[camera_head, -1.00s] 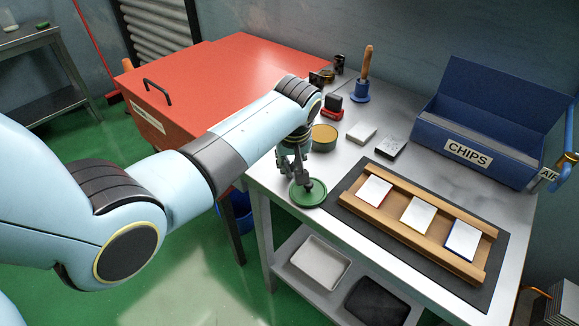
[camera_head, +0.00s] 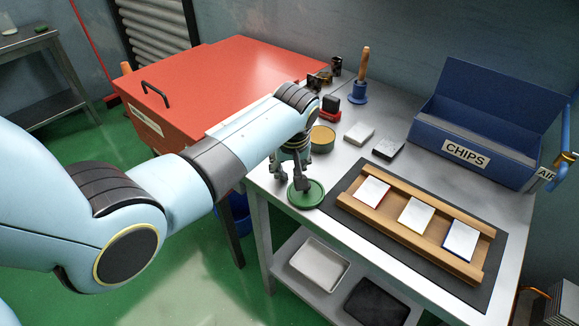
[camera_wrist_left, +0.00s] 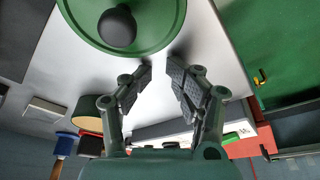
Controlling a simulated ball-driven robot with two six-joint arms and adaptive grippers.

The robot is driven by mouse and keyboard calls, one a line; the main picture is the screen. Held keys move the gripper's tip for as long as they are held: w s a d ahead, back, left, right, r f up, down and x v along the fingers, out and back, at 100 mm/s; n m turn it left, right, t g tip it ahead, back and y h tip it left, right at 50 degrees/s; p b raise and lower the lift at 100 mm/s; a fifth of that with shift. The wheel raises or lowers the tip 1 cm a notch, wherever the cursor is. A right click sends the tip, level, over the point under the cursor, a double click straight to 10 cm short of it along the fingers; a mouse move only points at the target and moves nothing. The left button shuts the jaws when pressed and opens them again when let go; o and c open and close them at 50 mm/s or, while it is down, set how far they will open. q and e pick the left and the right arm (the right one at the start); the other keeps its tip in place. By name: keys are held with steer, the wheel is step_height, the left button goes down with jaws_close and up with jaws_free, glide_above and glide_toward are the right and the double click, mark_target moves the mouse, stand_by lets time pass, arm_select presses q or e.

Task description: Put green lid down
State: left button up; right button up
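The green lid (camera_head: 313,200) lies flat at the near left corner of the grey cart top. Its round black knob (camera_wrist_left: 117,28) shows in the wrist view, on the green lid (camera_wrist_left: 160,22). My left gripper (camera_head: 290,182) is low over the lid's left side in the head view. In the wrist view the left gripper (camera_wrist_left: 160,72) has its fingers apart with nothing between them, and the knob sits beyond the fingertips. A round green tin (camera_head: 322,142) with a tan top stands uncovered just behind the lid. My right gripper is not in view.
A wooden rack (camera_head: 384,218) with several white cards lies on a dark mat (camera_head: 345,182) right of the lid. A blue CHIPS box (camera_head: 470,152) stands at the back right. A stamp (camera_head: 361,90) and small blocks stand behind the tin. A red cabinet (camera_head: 235,72) adjoins at left.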

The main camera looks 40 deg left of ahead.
arm_select(q)
steer(key=o, duration=1.1)
steer(key=shift+s, duration=0.1)
